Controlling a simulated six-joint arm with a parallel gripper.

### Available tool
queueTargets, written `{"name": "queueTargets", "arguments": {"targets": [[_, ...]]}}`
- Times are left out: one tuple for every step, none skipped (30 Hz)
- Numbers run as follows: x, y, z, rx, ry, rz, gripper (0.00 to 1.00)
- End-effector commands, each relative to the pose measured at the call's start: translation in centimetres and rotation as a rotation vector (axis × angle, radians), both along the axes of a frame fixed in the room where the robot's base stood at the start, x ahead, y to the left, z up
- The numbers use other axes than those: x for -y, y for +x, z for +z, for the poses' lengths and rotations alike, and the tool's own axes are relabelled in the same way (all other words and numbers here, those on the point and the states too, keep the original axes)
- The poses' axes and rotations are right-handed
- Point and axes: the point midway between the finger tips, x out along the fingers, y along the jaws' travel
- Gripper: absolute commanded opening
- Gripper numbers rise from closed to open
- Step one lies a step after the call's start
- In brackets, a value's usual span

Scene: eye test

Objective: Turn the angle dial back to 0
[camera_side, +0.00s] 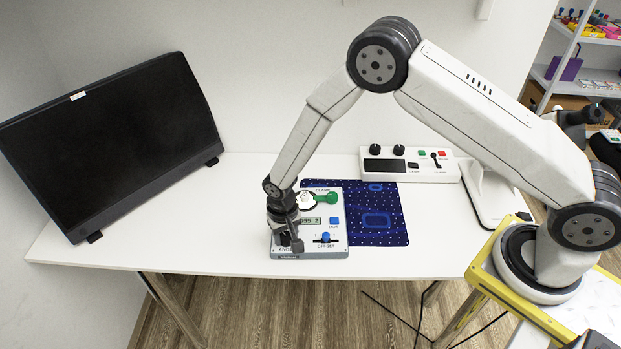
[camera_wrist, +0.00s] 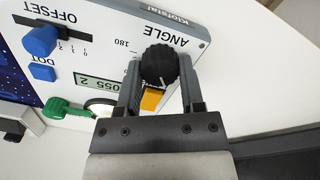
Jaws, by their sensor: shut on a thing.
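The angle dial (camera_wrist: 160,62) is a black ribbed knob with a short white mark, under the label ANGLE in the wrist view. It sits on a white panel box (camera_wrist: 205,38); a 180 mark is printed beside the dial. My gripper (camera_wrist: 159,72) is shut on the dial, one finger on each side of it. The box's small display (camera_wrist: 98,82) reads about 055 2. In the side view, my gripper (camera_side: 289,238) points down at the front left of the box (camera_side: 310,253) and mostly hides the dial.
The box carries a green clamp lever (camera_side: 325,197), a blue button (camera_side: 335,220) and a blue offset slider (camera_side: 326,237). A dark blue mat (camera_side: 391,222) lies to its right. A white control box (camera_side: 435,172) stands behind, and a monitor (camera_side: 110,140) at left.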

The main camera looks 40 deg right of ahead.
Motion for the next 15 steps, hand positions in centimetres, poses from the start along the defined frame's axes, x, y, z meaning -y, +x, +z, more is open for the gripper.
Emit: {"name": "queueTargets", "arguments": {"targets": [[-0.01,0.0,0.04,0.0,0.0,0.028,0.0],[-0.01,0.0,0.04,-0.001,0.0,0.047,0.0],[-0.01,0.0,0.04,-0.001,0.0,0.076,0.0],[-0.01,0.0,0.05,-0.001,0.001,0.098,0.0],[-0.02,0.01,0.05,-0.001,0.002,0.12,0.0],[-0.02,0.01,0.05,-0.001,0.002,0.153,0.0],[-0.02,0.01,0.05,-0.002,0.002,0.179,0.0],[-0.02,0.01,0.05,-0.002,0.002,0.206,0.0],[-0.02,0.01,0.05,-0.002,0.002,0.242,0.0],[-0.02,0.01,0.05,-0.003,0.003,0.27,0.0],[-0.03,0.01,0.05,-0.003,0.003,0.298,0.0],[-0.03,0.01,0.05,-0.003,0.003,0.335,0.0],[-0.03,0.01,0.05,-0.004,0.004,0.364,0.0],[-0.03,0.01,0.05,-0.004,0.004,0.393,0.0],[-0.03,0.01,0.06,-0.004,0.004,0.43,0.0]]}}
